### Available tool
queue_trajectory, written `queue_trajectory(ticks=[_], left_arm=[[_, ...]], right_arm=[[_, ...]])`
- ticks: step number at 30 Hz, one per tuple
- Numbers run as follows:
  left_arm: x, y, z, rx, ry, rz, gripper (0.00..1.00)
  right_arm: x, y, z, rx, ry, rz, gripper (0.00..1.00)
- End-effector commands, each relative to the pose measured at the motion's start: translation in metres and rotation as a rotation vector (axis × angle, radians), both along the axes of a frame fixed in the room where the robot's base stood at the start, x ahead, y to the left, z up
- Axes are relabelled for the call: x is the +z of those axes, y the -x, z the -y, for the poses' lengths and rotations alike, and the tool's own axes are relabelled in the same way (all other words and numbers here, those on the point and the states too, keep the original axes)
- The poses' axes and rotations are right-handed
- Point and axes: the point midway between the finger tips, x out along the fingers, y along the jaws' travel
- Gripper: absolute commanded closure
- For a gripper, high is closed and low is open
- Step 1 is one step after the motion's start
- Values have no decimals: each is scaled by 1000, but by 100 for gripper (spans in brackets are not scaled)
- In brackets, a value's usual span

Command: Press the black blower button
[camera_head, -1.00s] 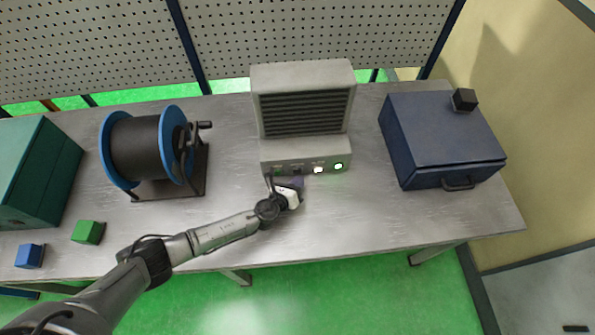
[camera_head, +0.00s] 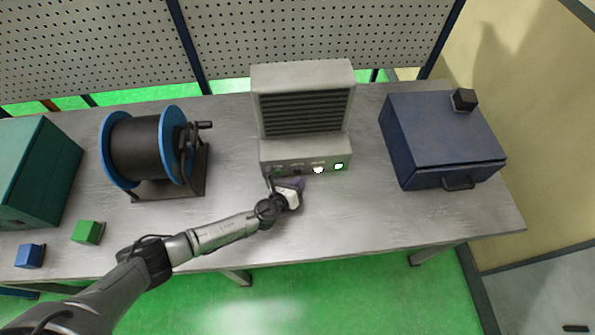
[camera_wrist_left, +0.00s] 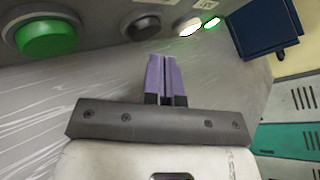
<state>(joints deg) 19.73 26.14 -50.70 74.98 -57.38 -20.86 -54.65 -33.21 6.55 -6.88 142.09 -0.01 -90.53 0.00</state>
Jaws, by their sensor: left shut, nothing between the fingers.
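The blower (camera_head: 303,72) is a grey box with a dark louvred front, standing at the middle of the table. Its low front panel carries a black button, which shows in the left wrist view (camera_wrist_left: 143,27), between a large green button (camera_wrist_left: 46,35) and a lit white lamp (camera_wrist_left: 190,27) and lit green lamp (camera_wrist_left: 211,22). My left gripper (camera_head: 297,183) is shut and empty, just in front of the panel. Its purple fingertips (camera_wrist_left: 163,58) point toward the panel, a little below and right of the black button in the wrist view, seemingly apart from it. My right gripper is not in view.
A cable spool (camera_head: 140,148) with blue flanges stands left of the blower. A dark blue box (camera_head: 440,135) stands at the right. A green block (camera_head: 87,232), a blue block (camera_head: 29,256) and a teal box (camera_head: 40,170) are at the left. The table's front right is clear.

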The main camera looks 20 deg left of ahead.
Motion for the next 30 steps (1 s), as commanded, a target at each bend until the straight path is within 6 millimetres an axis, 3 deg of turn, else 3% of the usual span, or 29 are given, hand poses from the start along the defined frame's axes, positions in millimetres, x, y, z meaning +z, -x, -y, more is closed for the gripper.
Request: queue_trajectory(ticks=[30], left_arm=[[0,-8,-4,0,0,0,100]], right_arm=[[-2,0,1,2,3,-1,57]])
